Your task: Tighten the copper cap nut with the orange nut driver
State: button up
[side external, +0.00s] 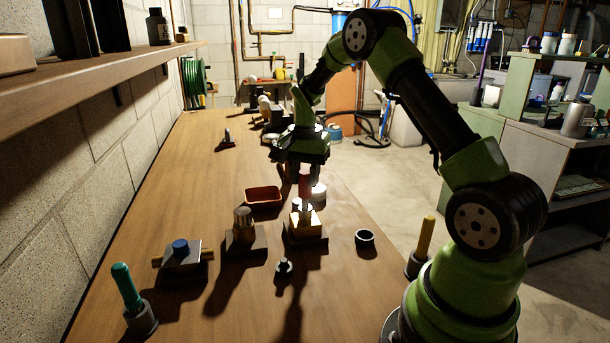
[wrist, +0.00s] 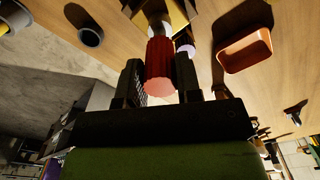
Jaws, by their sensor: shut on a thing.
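The nut driver with the orange-red handle (side external: 305,186) is upright in my gripper (side external: 303,176). In the wrist view its ribbed handle (wrist: 160,66) sits between the two dark fingers of my gripper (wrist: 159,82). Its lower end is over the brass-coloured block (side external: 304,224) on a dark base; the block also shows in the wrist view (wrist: 179,14). I cannot tell whether the driver's socket touches or covers anything there. The copper cap nut is not clearly visible; the driver may hide it.
Left of the brass block stand a block with a metal cylinder (side external: 243,216) and a blue-capped valve (side external: 180,246). A teal-handled tool (side external: 125,285) and a yellow-handled tool (side external: 426,236) stand in holders. A dark ring holder (side external: 364,239) is empty. A red tray (side external: 263,196) lies behind.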

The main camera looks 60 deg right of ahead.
jog(key=shift+r, duration=2.65)
